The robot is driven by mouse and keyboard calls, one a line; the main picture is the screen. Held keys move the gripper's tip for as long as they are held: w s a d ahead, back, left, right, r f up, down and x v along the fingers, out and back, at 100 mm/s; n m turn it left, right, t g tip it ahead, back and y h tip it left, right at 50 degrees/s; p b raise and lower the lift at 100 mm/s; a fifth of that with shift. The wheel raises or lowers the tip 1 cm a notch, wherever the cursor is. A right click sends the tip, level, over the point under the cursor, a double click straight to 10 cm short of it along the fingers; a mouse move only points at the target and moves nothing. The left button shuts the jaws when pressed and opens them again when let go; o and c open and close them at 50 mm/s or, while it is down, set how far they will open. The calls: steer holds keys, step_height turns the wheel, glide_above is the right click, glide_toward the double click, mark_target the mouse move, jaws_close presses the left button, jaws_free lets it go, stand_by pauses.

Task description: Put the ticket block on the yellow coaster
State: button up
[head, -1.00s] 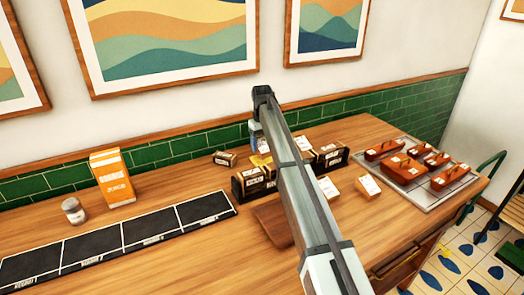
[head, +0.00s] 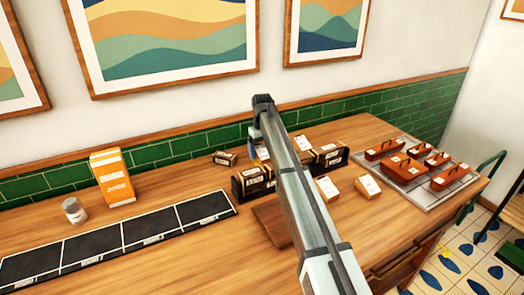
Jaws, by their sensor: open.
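Two small blocks with white tops and orange sides, one in the middle (head: 326,189) and one to its right (head: 368,187), lie on the wooden counter right of my arm. A third pale-topped block (head: 303,143) shows behind my arm among dark boxes. I cannot tell which is the ticket block. I cannot make out the yellow coaster; my arm covers part of that area. My gripper (head: 262,152) is open, pointing down among the dark boxes at the back of the counter. Its fingertips are mostly hidden, and a small pale patch shows beside them.
Dark labelled boxes (head: 249,182) crowd around my gripper. A brown board (head: 270,222) lies in front. A grey tray (head: 425,203) with several red-brown blocks stands right. A black segmented mat (head: 95,250), an orange carton (head: 114,178) and a jar (head: 74,211) are left.

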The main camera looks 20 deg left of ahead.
mark_target(262, 150)
step_height(262, 150, up, 12)
steer(key=shift+r, duration=0.15)
stand_by(0.7)
